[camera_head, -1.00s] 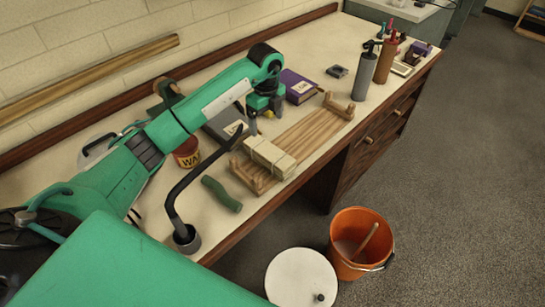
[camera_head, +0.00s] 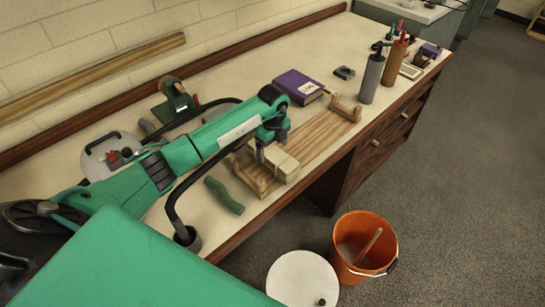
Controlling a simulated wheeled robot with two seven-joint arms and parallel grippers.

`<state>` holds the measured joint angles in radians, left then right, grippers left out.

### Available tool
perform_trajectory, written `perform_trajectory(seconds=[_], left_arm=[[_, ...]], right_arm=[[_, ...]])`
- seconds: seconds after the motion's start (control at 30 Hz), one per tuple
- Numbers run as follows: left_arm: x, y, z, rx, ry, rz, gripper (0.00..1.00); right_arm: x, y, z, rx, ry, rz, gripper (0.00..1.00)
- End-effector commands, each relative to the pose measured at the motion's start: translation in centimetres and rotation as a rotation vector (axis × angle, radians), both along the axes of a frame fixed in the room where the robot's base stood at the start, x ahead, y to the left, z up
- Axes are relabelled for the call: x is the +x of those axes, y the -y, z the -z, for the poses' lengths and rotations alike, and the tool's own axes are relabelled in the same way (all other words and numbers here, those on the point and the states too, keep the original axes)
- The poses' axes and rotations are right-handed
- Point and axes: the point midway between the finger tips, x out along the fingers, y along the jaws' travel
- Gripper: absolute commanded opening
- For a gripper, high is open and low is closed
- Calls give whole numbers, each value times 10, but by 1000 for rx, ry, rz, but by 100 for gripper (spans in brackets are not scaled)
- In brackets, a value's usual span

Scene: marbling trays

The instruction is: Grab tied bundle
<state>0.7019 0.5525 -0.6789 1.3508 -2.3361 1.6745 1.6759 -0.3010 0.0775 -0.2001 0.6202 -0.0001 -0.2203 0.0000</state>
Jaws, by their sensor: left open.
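The tied bundle (camera_head: 284,165) is a pale, cream-coloured block of stacked pieces. It rests at the near end of a wooden slatted rack (camera_head: 318,132) on the bench. My left gripper (camera_head: 271,148) is open and low at the bundle's far side, its fingers close to the top edge. The arm and gripper body hide part of the fingers, so I cannot tell whether they touch the bundle. My right gripper is out of view.
A green rolled item (camera_head: 224,195) lies left of the rack near the bench's front edge. A purple book (camera_head: 300,87) lies behind it. Grey (camera_head: 372,77) and brown (camera_head: 391,62) cylinders stand at the right. An orange bucket (camera_head: 363,235) stands on the floor.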

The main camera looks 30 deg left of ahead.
Motion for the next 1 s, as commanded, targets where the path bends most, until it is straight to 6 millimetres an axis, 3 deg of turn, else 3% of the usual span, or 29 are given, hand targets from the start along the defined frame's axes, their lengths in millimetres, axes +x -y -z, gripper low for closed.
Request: perform_trajectory(seconds=[0.07,0.2,0.5,0.83,1.0], left_arm=[[-2,-1,10,0,-5,-1,87],[-1,-1,29,-2,-1,-1,87],[-1,-2,36,0,0,0,87],[-1,-2,36,0,0,0,26],[0,-1,35,-1,2,0,26]], right_arm=[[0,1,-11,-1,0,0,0],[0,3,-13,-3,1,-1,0],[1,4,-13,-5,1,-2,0],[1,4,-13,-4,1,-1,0],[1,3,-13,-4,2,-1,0]])
